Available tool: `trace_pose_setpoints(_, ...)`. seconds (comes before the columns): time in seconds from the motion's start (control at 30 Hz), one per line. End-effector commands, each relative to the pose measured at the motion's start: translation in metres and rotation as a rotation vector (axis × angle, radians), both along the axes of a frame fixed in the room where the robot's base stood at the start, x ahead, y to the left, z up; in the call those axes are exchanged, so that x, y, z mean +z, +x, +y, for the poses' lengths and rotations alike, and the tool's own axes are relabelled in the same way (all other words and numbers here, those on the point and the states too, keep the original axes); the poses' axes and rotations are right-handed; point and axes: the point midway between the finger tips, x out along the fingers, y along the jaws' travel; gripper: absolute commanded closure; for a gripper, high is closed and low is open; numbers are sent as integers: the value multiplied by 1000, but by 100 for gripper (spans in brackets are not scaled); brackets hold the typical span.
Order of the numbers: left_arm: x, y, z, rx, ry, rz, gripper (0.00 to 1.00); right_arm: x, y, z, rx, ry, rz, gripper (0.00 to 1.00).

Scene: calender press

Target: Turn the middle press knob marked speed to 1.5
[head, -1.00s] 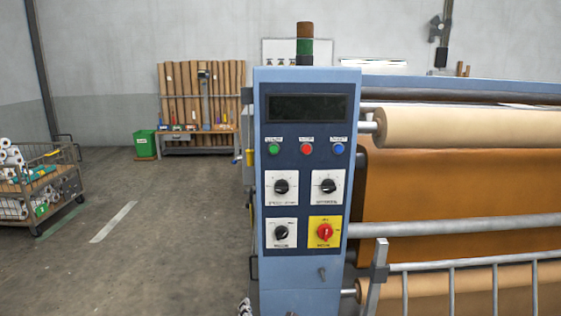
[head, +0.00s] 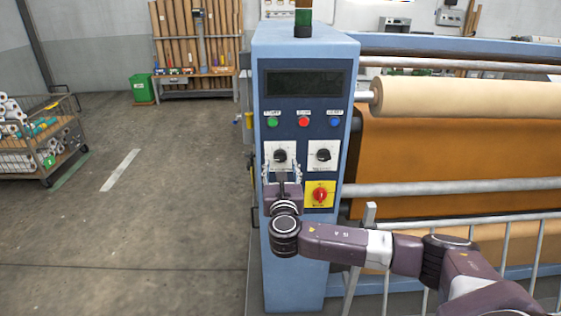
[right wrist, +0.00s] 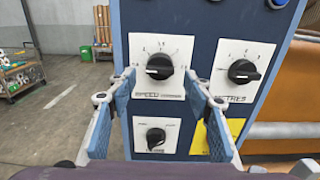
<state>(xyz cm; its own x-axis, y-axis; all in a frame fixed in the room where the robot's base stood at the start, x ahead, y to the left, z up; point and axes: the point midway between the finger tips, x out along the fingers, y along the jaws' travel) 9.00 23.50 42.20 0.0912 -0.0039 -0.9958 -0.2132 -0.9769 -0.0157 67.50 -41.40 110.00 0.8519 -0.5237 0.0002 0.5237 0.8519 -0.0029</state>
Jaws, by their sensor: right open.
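The speed knob (head: 280,156) is black on a white dial plate, upper left of the knobs on the blue press panel. In the right wrist view the knob (right wrist: 159,67) shows above its SPEED label; its exact pointer setting is too small to read. My right gripper (head: 281,171) is open in front of the panel. In the right wrist view its fingers (right wrist: 162,86) stand wide apart, left and right, just below the knob, with nothing between them. I cannot tell the remaining distance to the panel. My left gripper is not in view.
Another black knob (right wrist: 243,71) is to the right, and one (right wrist: 156,138) below. A red knob (head: 320,195) sits on a yellow plate. Green, red (head: 303,122) and blue buttons lie above. A railing (head: 480,232) and rollers stand right; open floor and a cart (head: 45,150) are left.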

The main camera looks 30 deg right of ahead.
Motion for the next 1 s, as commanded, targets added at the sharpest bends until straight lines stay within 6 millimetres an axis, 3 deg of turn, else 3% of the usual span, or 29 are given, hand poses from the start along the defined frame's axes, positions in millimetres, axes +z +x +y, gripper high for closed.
trace_pose_setpoints(0.2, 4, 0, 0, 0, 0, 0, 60, 0, 15, -9, 0, 2, 0, 53)
trace_pose_setpoints(0.5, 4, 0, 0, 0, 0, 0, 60, 0, 16, -9, 1, 2, 0, 53)
trace_pose_setpoints(0.9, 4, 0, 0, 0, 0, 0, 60, -1, 16, -9, 1, 2, 0, 95)
trace_pose_setpoints(1.0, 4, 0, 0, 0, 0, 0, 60, -1, 16, -9, 1, 4, -1, 95)
